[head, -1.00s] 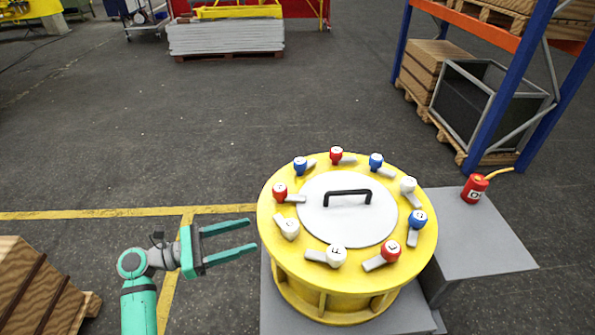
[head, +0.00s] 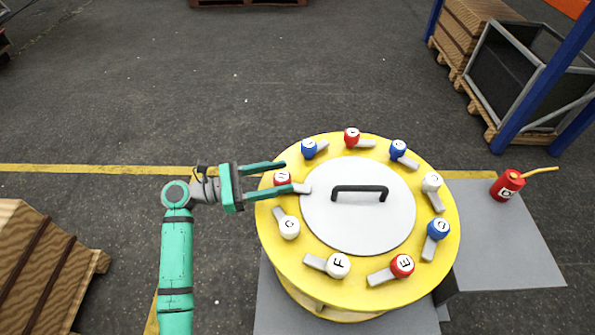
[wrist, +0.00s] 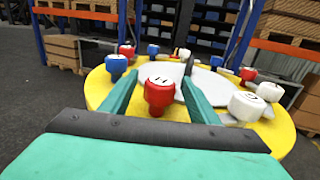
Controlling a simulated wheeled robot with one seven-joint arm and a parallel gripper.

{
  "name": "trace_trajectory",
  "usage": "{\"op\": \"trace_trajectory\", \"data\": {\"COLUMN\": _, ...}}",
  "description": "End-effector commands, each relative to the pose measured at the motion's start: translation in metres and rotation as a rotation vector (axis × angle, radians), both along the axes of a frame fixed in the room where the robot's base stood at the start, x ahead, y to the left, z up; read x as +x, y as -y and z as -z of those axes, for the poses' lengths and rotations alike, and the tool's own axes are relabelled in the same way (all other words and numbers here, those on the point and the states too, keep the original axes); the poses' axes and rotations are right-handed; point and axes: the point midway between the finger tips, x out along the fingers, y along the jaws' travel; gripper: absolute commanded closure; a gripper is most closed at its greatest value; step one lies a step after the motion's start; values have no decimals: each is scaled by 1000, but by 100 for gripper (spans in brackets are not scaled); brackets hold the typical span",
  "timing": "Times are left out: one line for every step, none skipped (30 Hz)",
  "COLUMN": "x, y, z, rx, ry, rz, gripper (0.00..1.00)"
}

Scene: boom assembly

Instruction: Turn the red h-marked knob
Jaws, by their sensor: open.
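The red H-marked knob (head: 282,178) sits on the left rim of the round yellow drum top (head: 283,262), with a grey lever pointing right towards the lid. My gripper (head: 283,178) is open, with one finger on the far side of the knob and one on the near side. The near finger partly covers the knob and its lever in the head view. In the wrist view the red knob (wrist: 159,92) stands between the two spread green fingers, its mark seen sideways. I cannot tell whether either finger touches it.
Several other red, blue and white knobs ring the lid; the white G knob (head: 289,227) is nearest. A black handle (head: 360,191) rises from the grey lid (head: 350,232). A red can (head: 507,185) stands on the grey side table (head: 510,240). A wooden crate (head: 45,265) is at left.

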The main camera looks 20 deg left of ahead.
Motion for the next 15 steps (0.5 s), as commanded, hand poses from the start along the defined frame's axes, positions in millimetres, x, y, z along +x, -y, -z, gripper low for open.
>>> {"op": "trace_trajectory", "data": {"x": 5, "y": 9, "z": 0, "rx": 0, "ry": 0, "rz": 2, "gripper": 45}}
{"op": "trace_trajectory", "data": {"x": 7, "y": 13, "z": 0, "rx": 1, "ry": -1, "rz": 3, "gripper": 45}}
{"op": "trace_trajectory", "data": {"x": 11, "y": 19, "z": 0, "rx": 1, "ry": 1, "rz": 2, "gripper": 45}}
{"op": "trace_trajectory", "data": {"x": 13, "y": 23, "z": 0, "rx": 1, "ry": 0, "rz": 2, "gripper": 45}}
{"op": "trace_trajectory", "data": {"x": 16, "y": 26, "z": 0, "rx": 1, "ry": 0, "rz": 3, "gripper": 45}}
{"op": "trace_trajectory", "data": {"x": 19, "y": 31, "z": 0, "rx": 1, "ry": 1, "rz": 2, "gripper": 45}}
{"op": "trace_trajectory", "data": {"x": 21, "y": 34, "z": 0, "rx": 1, "ry": 1, "rz": 2, "gripper": 45}}
{"op": "trace_trajectory", "data": {"x": 22, "y": 36, "z": 0, "rx": 1, "ry": 1, "rz": 2, "gripper": 45}}
{"op": "trace_trajectory", "data": {"x": 24, "y": 39, "z": 0, "rx": 1, "ry": 1, "rz": 1, "gripper": 45}}
{"op": "trace_trajectory", "data": {"x": 25, "y": 41, "z": 0, "rx": 1, "ry": 1, "rz": 0, "gripper": 45}}
{"op": "trace_trajectory", "data": {"x": 26, "y": 42, "z": 0, "rx": 1, "ry": 1, "rz": -2, "gripper": 45}}
{"op": "trace_trajectory", "data": {"x": 27, "y": 43, "z": 0, "rx": 1, "ry": 1, "rz": -3, "gripper": 45}}
{"op": "trace_trajectory", "data": {"x": 28, "y": 44, "z": 0, "rx": 1, "ry": 1, "rz": -3, "gripper": 45}}
{"op": "trace_trajectory", "data": {"x": 28, "y": 44, "z": 0, "rx": 1, "ry": 1, "rz": -4, "gripper": 45}}
{"op": "trace_trajectory", "data": {"x": 28, "y": 44, "z": 0, "rx": 1, "ry": 1, "rz": -5, "gripper": 45}}
